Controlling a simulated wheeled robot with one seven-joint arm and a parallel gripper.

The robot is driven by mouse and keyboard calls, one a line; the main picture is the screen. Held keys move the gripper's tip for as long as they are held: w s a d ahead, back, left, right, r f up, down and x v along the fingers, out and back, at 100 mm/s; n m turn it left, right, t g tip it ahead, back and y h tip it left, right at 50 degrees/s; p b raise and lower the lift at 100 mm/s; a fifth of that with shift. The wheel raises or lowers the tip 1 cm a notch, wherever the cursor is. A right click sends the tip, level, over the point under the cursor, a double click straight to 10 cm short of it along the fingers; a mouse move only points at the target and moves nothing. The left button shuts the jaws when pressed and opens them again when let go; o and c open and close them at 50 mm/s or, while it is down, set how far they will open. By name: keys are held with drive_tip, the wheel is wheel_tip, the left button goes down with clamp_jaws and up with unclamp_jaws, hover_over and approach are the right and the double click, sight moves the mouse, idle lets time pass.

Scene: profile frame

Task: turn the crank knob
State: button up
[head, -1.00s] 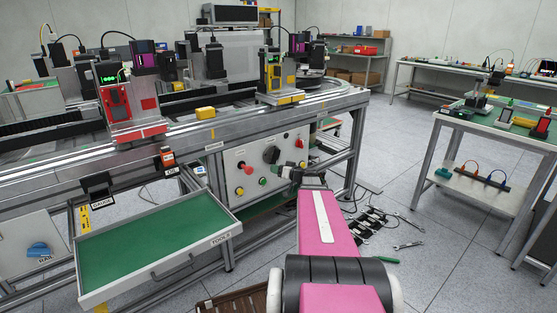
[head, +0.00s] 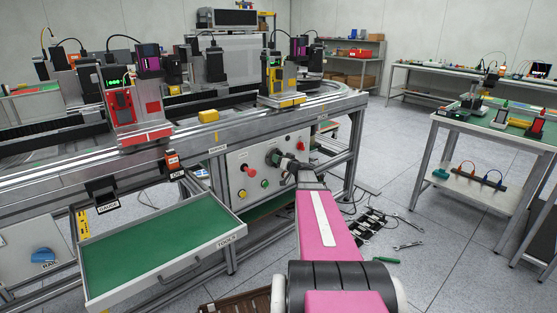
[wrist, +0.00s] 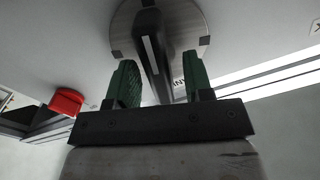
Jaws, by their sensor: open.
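The crank knob (wrist: 150,45) is a black bar handle with a pale stripe on a round grey plate in the wrist view. In the head view the knob (head: 271,156) is on the white front panel, partly hidden by my gripper (head: 284,161). In the wrist view my gripper (wrist: 158,60) is open, with its two green fingers on either side of the black bar. Gaps show between the bar and both fingers. I cannot tell how deep the bar sits between the tips.
A red knob (head: 249,171) is left of the crank knob, also in the wrist view (wrist: 67,101). Small yellow and green buttons sit below, and a red one (head: 300,145) at right. An open green-lined drawer (head: 160,245) juts out at left. Tools lie on the floor at right.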

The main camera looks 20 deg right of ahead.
drive_tip(key=shift+w+a, duration=0.15)
drive_tip(key=shift+w, duration=0.25)
clamp_jaws()
